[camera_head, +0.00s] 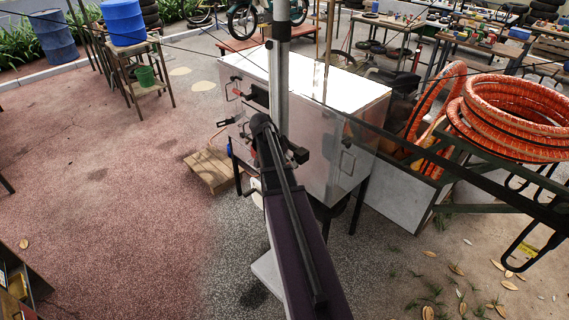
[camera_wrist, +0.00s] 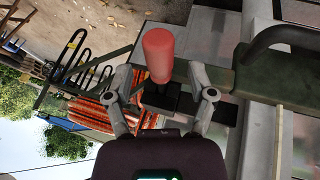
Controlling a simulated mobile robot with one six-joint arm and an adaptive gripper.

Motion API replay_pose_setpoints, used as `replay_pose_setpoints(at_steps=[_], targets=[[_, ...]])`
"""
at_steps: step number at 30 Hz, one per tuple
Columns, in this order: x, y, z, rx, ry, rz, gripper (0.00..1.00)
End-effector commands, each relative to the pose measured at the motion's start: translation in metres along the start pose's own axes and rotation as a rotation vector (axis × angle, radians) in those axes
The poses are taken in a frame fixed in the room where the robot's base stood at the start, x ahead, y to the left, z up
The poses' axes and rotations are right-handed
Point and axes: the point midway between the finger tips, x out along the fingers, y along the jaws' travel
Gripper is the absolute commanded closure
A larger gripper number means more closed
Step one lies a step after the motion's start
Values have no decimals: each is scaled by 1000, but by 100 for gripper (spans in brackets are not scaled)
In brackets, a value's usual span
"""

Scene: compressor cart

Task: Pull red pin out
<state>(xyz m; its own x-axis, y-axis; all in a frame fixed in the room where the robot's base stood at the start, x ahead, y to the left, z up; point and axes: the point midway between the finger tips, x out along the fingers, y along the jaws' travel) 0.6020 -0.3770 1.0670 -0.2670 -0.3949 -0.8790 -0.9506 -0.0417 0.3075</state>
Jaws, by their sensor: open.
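In the wrist view the red pin (camera_wrist: 158,55) shows as a rounded red handle on a dark block (camera_wrist: 160,98). My gripper (camera_wrist: 161,76) is open, with one grey finger on each side of the red handle. A gap shows between each finger and the handle, and I cannot tell the distance in depth. In the head view the compressor cart (camera_head: 345,155) is a silver metal box on dark legs. Small red parts (camera_head: 238,92) show on its left face, but I cannot tell which is the pin. My arm and a grey pole hide part of that face.
A dark curved handle (camera_wrist: 285,40) stands right of the pin in the wrist view. In the head view a wooden pallet (camera_head: 213,168) lies left of the cart, and orange hose coils (camera_head: 515,115) rest on a rack at right. The reddish floor at left is open.

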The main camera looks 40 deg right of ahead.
Motion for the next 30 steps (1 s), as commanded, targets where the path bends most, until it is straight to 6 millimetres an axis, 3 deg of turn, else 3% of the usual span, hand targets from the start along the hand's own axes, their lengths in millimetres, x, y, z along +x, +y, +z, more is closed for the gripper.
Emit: replay_pose_setpoints(at_steps=[12,13,20,30], targets=[[3,0,0,0,0,0,29],[3,0,0,0,0,0,32],[3,0,0,-1,0,0,100],[2,0,2,-1,0,0,100]])
